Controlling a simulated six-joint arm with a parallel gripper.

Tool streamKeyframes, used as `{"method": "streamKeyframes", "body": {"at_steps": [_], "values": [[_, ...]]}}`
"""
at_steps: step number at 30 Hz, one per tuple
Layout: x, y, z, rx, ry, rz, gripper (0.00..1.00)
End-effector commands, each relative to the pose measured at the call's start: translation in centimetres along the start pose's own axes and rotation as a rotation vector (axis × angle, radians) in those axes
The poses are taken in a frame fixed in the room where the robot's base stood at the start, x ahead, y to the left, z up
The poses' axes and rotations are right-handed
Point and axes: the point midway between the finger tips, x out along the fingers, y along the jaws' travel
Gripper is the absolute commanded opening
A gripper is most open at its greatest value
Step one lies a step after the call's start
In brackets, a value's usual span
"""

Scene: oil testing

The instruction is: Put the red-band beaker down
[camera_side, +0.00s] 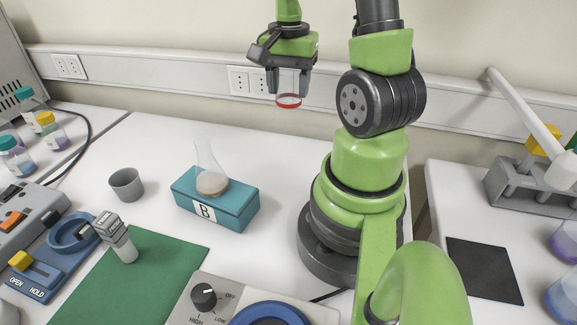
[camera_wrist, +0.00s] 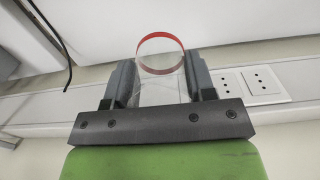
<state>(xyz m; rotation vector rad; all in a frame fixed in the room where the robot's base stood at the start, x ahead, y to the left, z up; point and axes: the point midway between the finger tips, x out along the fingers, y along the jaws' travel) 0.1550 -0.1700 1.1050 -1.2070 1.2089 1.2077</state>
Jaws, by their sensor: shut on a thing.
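The red-band beaker (camera_side: 288,101) is clear glass with a red ring. My gripper (camera_side: 287,88) is shut on it and holds it high above the table, in front of the back wall. In the wrist view the beaker (camera_wrist: 160,62) sits between the two dark fingers of my gripper (camera_wrist: 160,82), its red ring facing away from the palm. In the side view the red ring is at the lower end of the visible glass. The glass is hard to make out against the wall.
A teal block (camera_side: 232,213) marked B carries a conical flask (camera_side: 209,175). A grey cup (camera_side: 126,185) stands to its left. A green mat (camera_side: 150,278), a blue clamp device (camera_side: 60,245) and a knob unit (camera_side: 205,297) lie in front. White table behind the block is clear.

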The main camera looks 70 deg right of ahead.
Motion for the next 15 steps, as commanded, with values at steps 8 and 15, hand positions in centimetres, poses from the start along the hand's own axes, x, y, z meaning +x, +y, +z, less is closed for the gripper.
{"method": "streamKeyframes", "body": {"at_steps": [8,15], "values": [[5.1,0.0,0.1,-0.001,-0.005,0.004,0.27],[8.6,0.1,0.1,-0.002,-0.006,0.006,0.27]]}}
